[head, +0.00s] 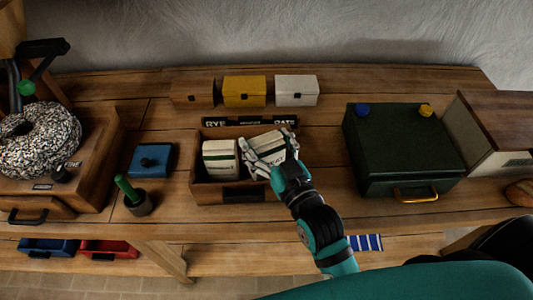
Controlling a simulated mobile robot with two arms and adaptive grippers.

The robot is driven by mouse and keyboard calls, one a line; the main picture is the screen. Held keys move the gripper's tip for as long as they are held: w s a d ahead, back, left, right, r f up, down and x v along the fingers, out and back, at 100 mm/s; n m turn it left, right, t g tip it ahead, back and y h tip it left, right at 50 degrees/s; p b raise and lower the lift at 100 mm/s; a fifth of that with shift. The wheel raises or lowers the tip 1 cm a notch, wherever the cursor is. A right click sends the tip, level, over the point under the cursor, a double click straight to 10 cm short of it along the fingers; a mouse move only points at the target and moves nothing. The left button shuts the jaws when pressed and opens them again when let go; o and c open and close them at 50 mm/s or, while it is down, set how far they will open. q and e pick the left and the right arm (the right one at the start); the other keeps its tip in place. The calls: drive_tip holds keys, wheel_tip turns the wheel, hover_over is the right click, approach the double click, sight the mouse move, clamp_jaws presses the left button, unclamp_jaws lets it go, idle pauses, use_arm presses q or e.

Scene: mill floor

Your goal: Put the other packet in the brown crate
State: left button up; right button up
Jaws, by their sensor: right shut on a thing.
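The brown crate (207,193) stands on the wooden bench with a dark label on its front wall. One pale packet (220,160) with a green band is inside it, in the left half. A second pale packet (262,142) with a green band is at the right half of the crate, tilted. My right gripper (262,156) is shut on this second packet, its fingers covering part of it. I cannot tell whether the held packet touches the crate floor. My left gripper is not in view.
Brown, yellow and white boxes (244,91) stand behind the crate, with a lettered dark strip (250,122) between. A blue lidded box (151,160) and a green-handled tool in a cup (135,197) are left. A dark green case (403,155) stands right.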

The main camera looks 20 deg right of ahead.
sight(271, 161)
drive_tip(key=shift+f, duration=0.25)
wheel_tip(271, 161, down, 2)
drive_tip(key=shift+f, duration=0.9)
drive_tip(key=o, duration=1.4)
drive_tip(key=shift+o, duration=1.2)
drive_tip(key=shift+r, duration=0.25)
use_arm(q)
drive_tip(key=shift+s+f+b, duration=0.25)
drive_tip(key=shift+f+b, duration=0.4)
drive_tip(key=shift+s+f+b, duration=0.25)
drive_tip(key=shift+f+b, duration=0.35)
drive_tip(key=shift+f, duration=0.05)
use_arm(e)
drive_tip(key=s+d, duration=0.1)
drive_tip(key=s, duration=1.1)
drive_tip(key=shift+d, duration=0.35)
drive_tip(key=shift+f, duration=0.1)
